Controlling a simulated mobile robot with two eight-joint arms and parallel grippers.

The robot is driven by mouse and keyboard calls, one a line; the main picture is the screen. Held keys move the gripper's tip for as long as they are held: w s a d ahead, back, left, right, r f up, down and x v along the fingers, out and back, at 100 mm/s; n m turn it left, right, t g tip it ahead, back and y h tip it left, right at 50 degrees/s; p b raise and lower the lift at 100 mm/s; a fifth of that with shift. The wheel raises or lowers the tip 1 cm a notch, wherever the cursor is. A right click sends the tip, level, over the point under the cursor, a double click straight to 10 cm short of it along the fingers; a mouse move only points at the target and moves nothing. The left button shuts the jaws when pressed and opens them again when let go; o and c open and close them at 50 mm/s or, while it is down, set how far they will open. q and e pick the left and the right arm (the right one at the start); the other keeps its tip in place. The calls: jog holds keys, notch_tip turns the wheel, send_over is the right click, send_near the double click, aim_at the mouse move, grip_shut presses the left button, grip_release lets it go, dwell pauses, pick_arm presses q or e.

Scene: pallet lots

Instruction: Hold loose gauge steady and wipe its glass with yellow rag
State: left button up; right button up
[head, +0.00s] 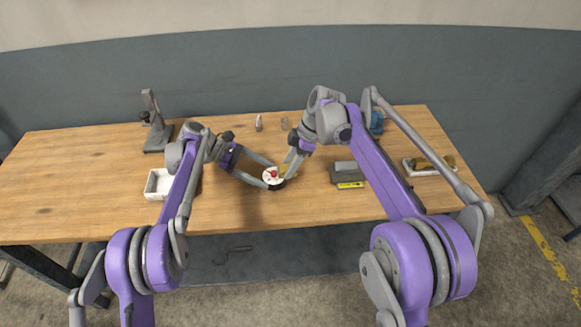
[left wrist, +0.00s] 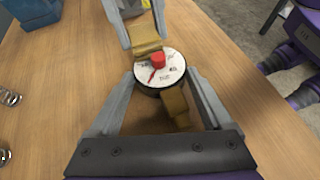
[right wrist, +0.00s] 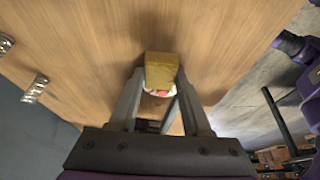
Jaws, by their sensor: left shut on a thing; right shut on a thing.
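My right gripper (right wrist: 157,80) is shut on the folded yellow rag (right wrist: 161,66). The rag (left wrist: 147,49) is at the gauge's far edge; whether it touches the glass is unclear.
A white tray (head: 152,190) is at the left, with a grey stand (head: 155,128) behind it. A grey-green box with a yellow label (head: 350,185) lies right of the gauge. Small metal parts (head: 259,123) stand at the back. A white holder (head: 421,172) is far right.

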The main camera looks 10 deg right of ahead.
dwell(0.4)
jog(key=shift+s, duration=0.85)
jog(key=shift+w, duration=0.1)
jog(key=shift+w, duration=0.85)
jog(key=shift+s, duration=0.15)
jog(key=shift+s+f, duration=0.1)
jog(key=shift+s, duration=0.7)
